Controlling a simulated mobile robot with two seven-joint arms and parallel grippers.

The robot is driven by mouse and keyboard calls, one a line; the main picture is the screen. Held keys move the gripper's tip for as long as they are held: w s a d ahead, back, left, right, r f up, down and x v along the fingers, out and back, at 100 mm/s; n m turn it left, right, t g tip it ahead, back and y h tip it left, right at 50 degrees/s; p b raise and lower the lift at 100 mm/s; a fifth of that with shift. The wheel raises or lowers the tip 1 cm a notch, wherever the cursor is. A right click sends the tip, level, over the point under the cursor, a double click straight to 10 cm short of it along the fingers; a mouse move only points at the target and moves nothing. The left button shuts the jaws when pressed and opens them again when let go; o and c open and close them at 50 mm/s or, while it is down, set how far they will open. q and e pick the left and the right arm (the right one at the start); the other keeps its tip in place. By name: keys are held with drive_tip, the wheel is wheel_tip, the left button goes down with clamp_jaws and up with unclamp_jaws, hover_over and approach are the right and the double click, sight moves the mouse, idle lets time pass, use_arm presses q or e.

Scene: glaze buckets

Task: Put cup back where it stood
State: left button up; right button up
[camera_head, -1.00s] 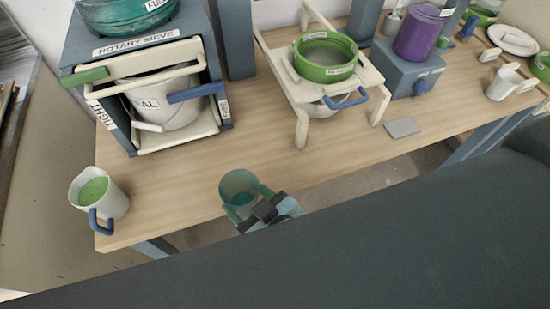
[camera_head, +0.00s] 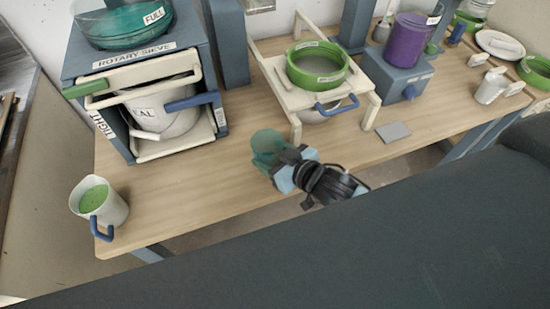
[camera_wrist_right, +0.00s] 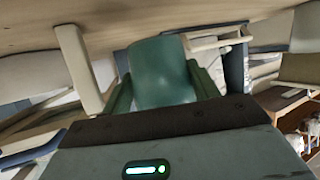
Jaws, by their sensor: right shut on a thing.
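The green translucent cup (camera_head: 268,145) is in my right gripper (camera_head: 277,158), above the front middle part of the wooden table. In the right wrist view the cup (camera_wrist_right: 162,72) sits between the two green fingers of my right gripper (camera_wrist_right: 165,88), which are shut on its sides. In the head view the cup looks tilted, and its inside is not visible. I cannot tell how far it is above the table. My left gripper is not in view.
A white jug of green glaze (camera_head: 99,204) stands at the table's left front corner. The rotary sieve (camera_head: 140,58) with a white bucket (camera_head: 165,110) stands behind it. A cream stand (camera_head: 295,98) holds a green sieve (camera_head: 318,66). A grey tile (camera_head: 393,132) lies right. The table (camera_head: 190,190) is bare left of the cup.

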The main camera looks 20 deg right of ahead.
sight(275, 160)
drive_tip(key=shift+w+d, duration=0.1)
drive_tip(key=shift+d, duration=0.05)
drive_tip(key=shift+w+d+f, duration=0.2)
drive_tip(key=shift+f, duration=0.45)
drive_tip(key=shift+w+d+f, duration=0.15)
drive_tip(key=shift+f, duration=0.95)
drive_tip(key=shift+f, duration=0.2)
drive_tip(key=o, duration=1.2)
drive_tip(key=shift+r, duration=0.1)
drive_tip(key=shift+r, duration=0.2)
drive_tip(key=v, duration=1.2)
drive_tip(key=shift+f, duration=0.1)
